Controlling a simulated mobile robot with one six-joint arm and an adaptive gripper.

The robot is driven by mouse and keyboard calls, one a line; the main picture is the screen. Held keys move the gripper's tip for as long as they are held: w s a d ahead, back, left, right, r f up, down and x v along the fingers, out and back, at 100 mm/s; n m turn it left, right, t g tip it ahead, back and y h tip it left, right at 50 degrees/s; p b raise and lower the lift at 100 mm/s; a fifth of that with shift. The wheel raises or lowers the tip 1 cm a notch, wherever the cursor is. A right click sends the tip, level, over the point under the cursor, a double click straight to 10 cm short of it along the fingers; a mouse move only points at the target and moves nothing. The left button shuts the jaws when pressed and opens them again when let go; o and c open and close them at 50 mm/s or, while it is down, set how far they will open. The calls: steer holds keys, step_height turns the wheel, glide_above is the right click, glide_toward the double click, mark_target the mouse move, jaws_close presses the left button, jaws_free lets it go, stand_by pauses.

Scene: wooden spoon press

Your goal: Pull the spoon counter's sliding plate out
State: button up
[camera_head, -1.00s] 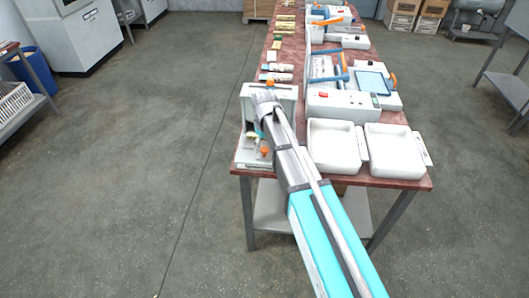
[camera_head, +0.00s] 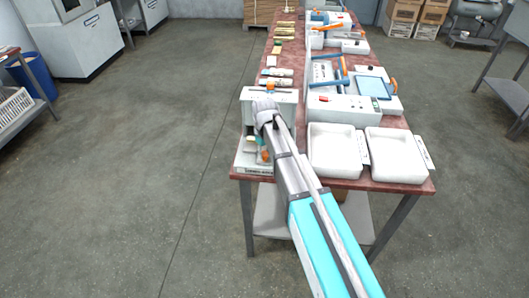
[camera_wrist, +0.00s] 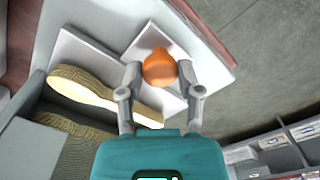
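The spoon counter (camera_head: 246,160) is a pale grey machine at the table's near left corner. Its orange knob (camera_head: 265,156) shows low at the front in the head view. In the wrist view the orange knob (camera_wrist: 159,68) stands on a pale plate (camera_wrist: 205,68). My gripper (camera_wrist: 160,72) has one finger on each side of the knob, close against it, and looks shut on it. A wooden spoon (camera_wrist: 85,85) lies left of the gripper, partly hidden by the left finger. My arm covers part of the counter in the head view.
Two white trays (camera_head: 310,168) (camera_head: 428,174) stand right of my arm on the red-brown table (camera_head: 405,185). A white machine (camera_head: 345,108) stands behind them. Small items line the table's left edge farther back. The floor (camera_head: 150,190) left of the table is clear.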

jaws_close()
steer(key=shift+s, duration=1.35)
steer(key=o, duration=0.7)
jaws_free()
steer(key=shift+c, duration=0.2)
steer(key=shift+w, duration=0.15)
